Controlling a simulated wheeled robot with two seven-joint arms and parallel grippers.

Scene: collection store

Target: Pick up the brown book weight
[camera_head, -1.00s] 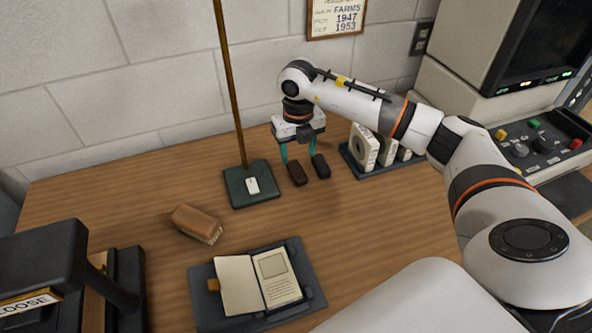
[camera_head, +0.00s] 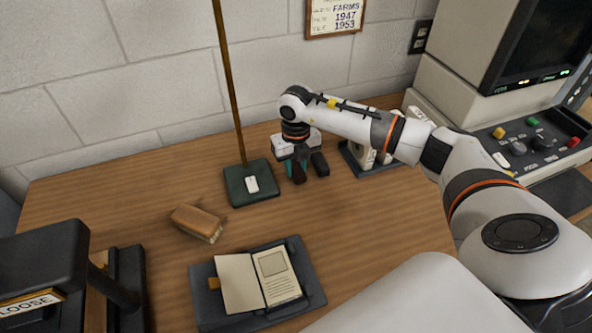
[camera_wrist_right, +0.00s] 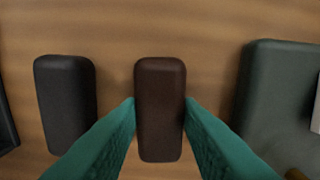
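The brown book weight (camera_head: 298,173) stands on the wooden table, with a black weight (camera_head: 320,164) close to its right. My right gripper (camera_head: 298,165) is over the brown weight, pointing down. In the right wrist view the brown weight (camera_wrist_right: 160,115) lies between the two teal fingers (camera_wrist_right: 160,103), which press close against both its sides. The black weight (camera_wrist_right: 66,104) lies apart at the left there. In the head view the far finger is mostly hidden. My left gripper is not in view.
A green base (camera_head: 250,184) with a tall rod stands just left of the gripper. A dark rack with pale discs (camera_head: 362,158) is at the right. A brush (camera_head: 198,222) and an open book on a dark cradle (camera_head: 203,305) lie nearer. Table right of the book is clear.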

